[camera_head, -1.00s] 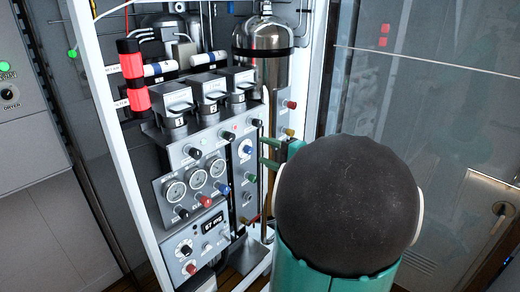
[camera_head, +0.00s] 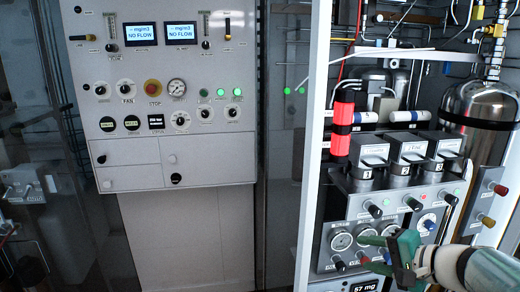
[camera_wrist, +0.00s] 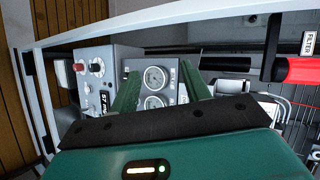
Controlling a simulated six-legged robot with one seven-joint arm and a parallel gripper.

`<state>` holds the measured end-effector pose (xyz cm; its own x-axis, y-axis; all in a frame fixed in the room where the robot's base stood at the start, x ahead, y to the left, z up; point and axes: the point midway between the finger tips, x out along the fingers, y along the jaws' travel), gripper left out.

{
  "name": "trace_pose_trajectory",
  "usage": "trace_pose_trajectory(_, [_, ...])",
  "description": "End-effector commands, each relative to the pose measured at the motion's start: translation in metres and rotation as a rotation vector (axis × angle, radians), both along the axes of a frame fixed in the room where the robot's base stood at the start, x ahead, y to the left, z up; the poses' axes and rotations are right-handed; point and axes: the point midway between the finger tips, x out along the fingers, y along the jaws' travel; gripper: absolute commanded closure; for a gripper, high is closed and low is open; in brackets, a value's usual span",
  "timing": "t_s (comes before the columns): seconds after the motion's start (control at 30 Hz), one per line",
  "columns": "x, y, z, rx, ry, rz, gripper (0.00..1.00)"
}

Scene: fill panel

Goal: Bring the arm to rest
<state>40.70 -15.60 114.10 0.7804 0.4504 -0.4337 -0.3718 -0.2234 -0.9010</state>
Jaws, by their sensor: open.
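My gripper (camera_head: 368,252) is at the lower right of the head view, with its green fingers pointing left in front of the fill panel (camera_head: 336,212). In the wrist view my gripper (camera_wrist: 160,72) is open, its two fingers apart with nothing between them. The round gauges (camera_wrist: 155,77) show beyond and between the fingers, and the fingers appear apart from the panel. My white and dark arm link enters from the right edge of the head view.
A white frame post (camera_head: 312,150) stands left of the fill panel. A red cylinder (camera_head: 342,125) and a steel tank (camera_head: 480,105) are near the panel top. A grey control cabinet (camera_head: 170,100) stands at the left. The wrist view shows a wooden floor (camera_wrist: 20,100) at left.

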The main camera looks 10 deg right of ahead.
Motion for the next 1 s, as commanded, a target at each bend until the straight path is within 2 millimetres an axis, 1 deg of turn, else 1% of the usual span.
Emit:
trace_pose_trajectory(0.03, [-0.007, 0.036, -0.003, -0.07, 0.047, 0.096, 0.53])
trace_pose_trajectory(0.1, [-0.022, 0.072, -0.012, -0.175, 0.115, 0.203, 0.53])
trace_pose_trajectory(0.17, [-0.036, 0.097, -0.02, -0.276, 0.164, 0.287, 0.53])
trace_pose_trajectory(0.2, [-0.046, 0.111, -0.024, -0.348, 0.19, 0.339, 0.53])
trace_pose_trajectory(0.3, [-0.071, 0.137, -0.033, -0.541, 0.235, 0.452, 0.53])
trace_pose_trajectory(0.33, [-0.078, 0.142, -0.035, -0.602, 0.242, 0.482, 0.53])
trace_pose_trajectory(0.4, [-0.093, 0.151, -0.038, -0.749, 0.246, 0.542, 0.53])
trace_pose_trajectory(0.5, [-0.108, 0.157, -0.038, -0.943, 0.228, 0.6, 0.53])
trace_pose_trajectory(0.63, [-0.117, 0.158, -0.034, -1.117, 0.191, 0.633, 0.53])
trace_pose_trajectory(0.77, [-0.12, 0.157, -0.032, -1.185, 0.173, 0.641, 0.53])
trace_pose_trajectory(1.0, [-0.12, 0.157, -0.032, -1.188, 0.175, 0.64, 0.53])
